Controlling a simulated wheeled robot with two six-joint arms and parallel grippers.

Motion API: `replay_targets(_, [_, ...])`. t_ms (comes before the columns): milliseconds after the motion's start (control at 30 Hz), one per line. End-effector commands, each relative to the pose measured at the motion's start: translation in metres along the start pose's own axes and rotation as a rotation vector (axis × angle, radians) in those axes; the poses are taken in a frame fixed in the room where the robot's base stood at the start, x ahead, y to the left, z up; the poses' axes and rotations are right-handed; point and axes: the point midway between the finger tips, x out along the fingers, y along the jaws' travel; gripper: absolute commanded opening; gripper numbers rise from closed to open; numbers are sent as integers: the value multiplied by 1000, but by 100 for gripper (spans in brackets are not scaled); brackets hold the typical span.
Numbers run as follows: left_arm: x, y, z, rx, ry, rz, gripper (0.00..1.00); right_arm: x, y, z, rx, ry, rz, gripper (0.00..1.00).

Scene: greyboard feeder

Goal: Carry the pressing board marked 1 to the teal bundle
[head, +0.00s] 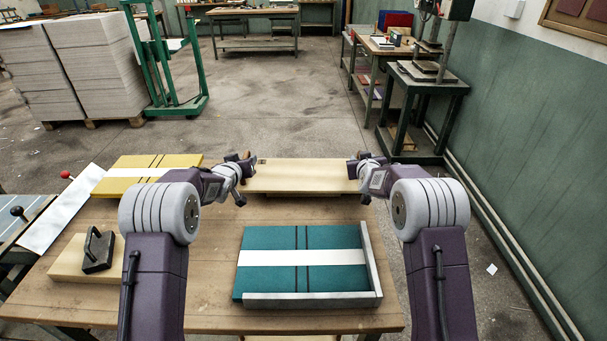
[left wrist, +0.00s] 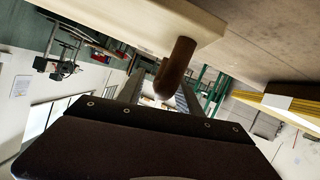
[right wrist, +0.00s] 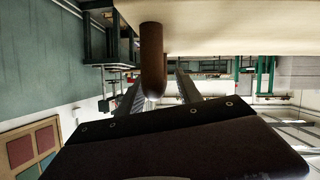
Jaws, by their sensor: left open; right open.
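A pale wooden board (head: 300,176) lies level at the far side of the table, between my two grippers; I cannot read any number on it. A brown peg handle shows at its end in the left wrist view (left wrist: 176,68) and another in the right wrist view (right wrist: 152,60). My left gripper (head: 246,178) is open at the left end, with its fingers about the peg. My right gripper (head: 361,172) is open at the right end, its fingers also about the peg. The teal bundle (head: 270,278), with a white band, lies at the near middle.
A grey L-shaped fence (head: 310,299) borders the teal bundle's near and right sides. A yellow bundle (head: 130,186) lies at the back left. Bare table (head: 205,270) lies left of the teal bundle.

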Motion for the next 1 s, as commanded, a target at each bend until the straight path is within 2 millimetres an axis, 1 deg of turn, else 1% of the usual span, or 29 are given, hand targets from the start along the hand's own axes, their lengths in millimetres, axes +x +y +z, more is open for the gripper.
replay_targets(100, [0, 0, 0, 0, 0, 0, 42, 0, 0, 0, 0, 0, 0, 42])
replay_targets(167, [0, 0, 0, 0, 0, 0, 25, 0, 0, 0, 0, 0, 0, 25])
replay_targets(200, [0, 0, 0, 0, 0, 0, 14, 0, 0, 0, 0, 0, 0, 14])
replay_targets(233, [0, 0, 0, 0, 0, 0, 5, 0, 0, 0, 0, 0, 0, 5])
replay_targets(267, [0, 0, 0, 0, 0, 0, 0, 0, 0, 0, 0, 0, 0, 0])
replay_targets(1000, [0, 0, 0, 0, 0, 0, 0, 0, 0, 0, 0, 0, 0, 0])
